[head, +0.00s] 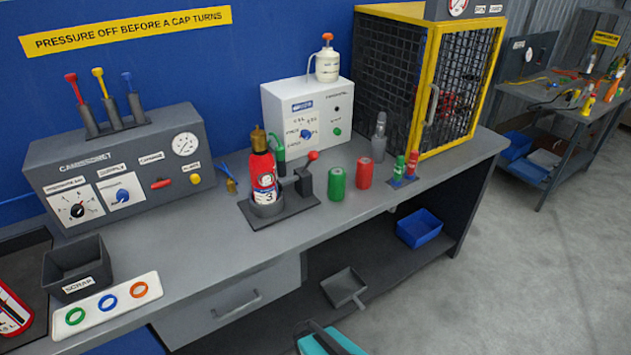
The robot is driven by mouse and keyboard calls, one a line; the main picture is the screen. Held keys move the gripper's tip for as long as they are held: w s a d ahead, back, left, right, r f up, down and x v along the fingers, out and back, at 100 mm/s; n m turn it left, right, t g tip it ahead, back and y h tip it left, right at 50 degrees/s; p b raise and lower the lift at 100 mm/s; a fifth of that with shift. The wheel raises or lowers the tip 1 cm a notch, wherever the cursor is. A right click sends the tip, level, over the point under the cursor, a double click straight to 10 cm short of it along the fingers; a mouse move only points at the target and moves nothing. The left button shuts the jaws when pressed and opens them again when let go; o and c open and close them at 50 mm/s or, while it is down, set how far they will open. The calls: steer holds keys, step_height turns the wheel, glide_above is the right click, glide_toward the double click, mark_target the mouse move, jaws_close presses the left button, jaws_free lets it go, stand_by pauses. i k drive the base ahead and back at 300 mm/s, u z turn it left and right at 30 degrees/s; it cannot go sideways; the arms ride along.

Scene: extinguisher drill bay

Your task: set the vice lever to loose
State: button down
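The vice (292,209) sits on the grey bench, a dark base with a round cup and a small block. Its lever has a red ball knob (313,156), which stands up from the dark block (303,182) at the right of the base. I cannot read any loose or tight marking on it. A red extinguisher (262,178) with a brass top stands upright in the cup, left of the lever.
Close right of the lever stand a green can (337,184) and a red can (364,173). A white control box (306,118) is behind. A grey panel (120,170) with colored levers and a scrap bin (78,268) are left. The front bench top is clear.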

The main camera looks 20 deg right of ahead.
mark_target(313, 155)
steer(key=k, duration=1.45)
steer(key=u, duration=1)
steer(key=i, duration=1)
steer(key=z, duration=0.1)
